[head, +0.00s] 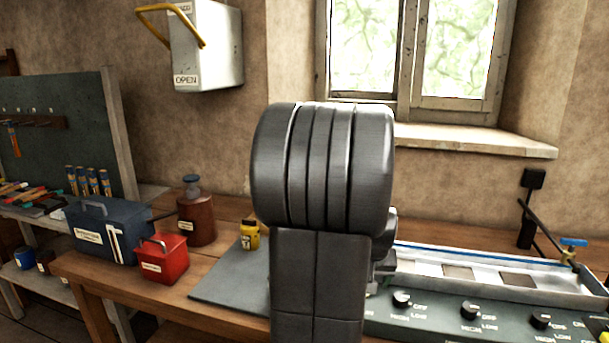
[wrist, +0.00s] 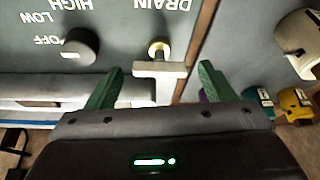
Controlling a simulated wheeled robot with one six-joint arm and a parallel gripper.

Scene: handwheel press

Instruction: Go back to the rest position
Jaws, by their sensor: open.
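My gripper (wrist: 161,68) shows in the wrist view with its two green fingers spread apart and nothing held. A pale T-shaped handle (wrist: 158,69) on the panel beside the word DRAIN appears between the fingertips, with a gap on each side. I cannot tell how far it is in front of them. In the head view my dark arm stands upright in the middle and hides part of the bench; my gripper is not visible there.
The control panel (head: 430,316) with several black knobs and a trough stands at the right. A red box (head: 164,260), a blue toolbox (head: 100,232), a brown bottle (head: 196,220) and a yellow jar (head: 250,236) are at the left. A white OPEN box (head: 215,45) hangs above.

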